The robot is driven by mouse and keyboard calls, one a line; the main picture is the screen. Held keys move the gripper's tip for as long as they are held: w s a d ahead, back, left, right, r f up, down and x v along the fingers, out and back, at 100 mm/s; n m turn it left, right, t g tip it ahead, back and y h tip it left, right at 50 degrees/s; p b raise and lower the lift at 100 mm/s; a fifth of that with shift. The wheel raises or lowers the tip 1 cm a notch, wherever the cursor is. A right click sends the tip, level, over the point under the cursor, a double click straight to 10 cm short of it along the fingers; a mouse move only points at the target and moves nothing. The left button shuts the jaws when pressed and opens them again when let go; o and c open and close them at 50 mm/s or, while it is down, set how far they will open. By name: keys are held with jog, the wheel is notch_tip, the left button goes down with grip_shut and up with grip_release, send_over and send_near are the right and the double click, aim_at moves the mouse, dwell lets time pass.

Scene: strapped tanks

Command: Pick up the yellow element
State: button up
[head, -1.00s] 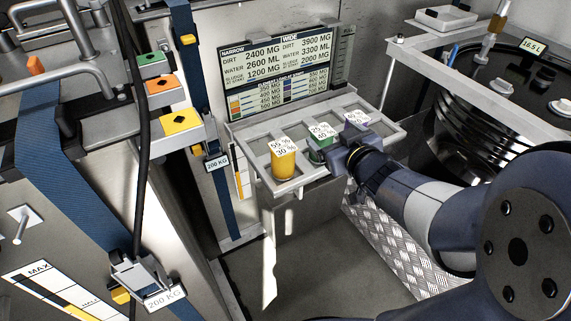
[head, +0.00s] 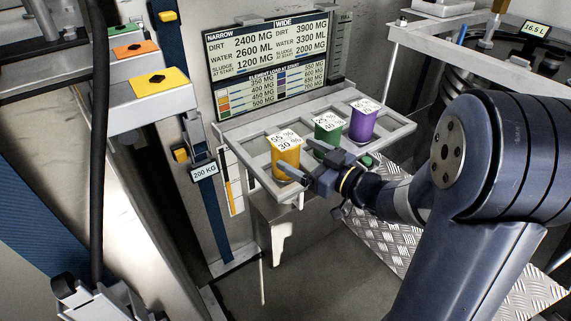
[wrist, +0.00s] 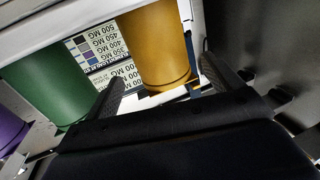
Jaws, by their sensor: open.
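The yellow element (head: 285,161) is an upright cylinder with a white top reading "55 % 30 %", in the left slot of the grey rack (head: 399,137). My gripper (head: 307,160) is open and empty, right in front of it on its near right side. In the wrist view the yellow element (wrist: 158,45) appears between the two spread fingers of my gripper (wrist: 163,68), closer to the right finger. I cannot tell whether a finger touches it. The green element (head: 328,131) stands beside it, and the purple element (head: 363,123) is at the rack's right.
A wall chart (head: 272,65) stands behind the rack. A post with a "200 KG" tag (head: 204,171) is to the left, near a bracket with coloured tiles (head: 158,84). A treadplate ramp (head: 385,235) lies below right. Open floor shows beneath the rack.

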aim_at(279, 144)
jog(key=shift+b+x, duration=0.8)
jog(key=shift+x, duration=2.7)
jog(key=shift+s, duration=0.1)
jog(key=shift+c, duration=0.2)
jog(key=shift+r, duration=0.1)
jog(key=c, duration=1.4)
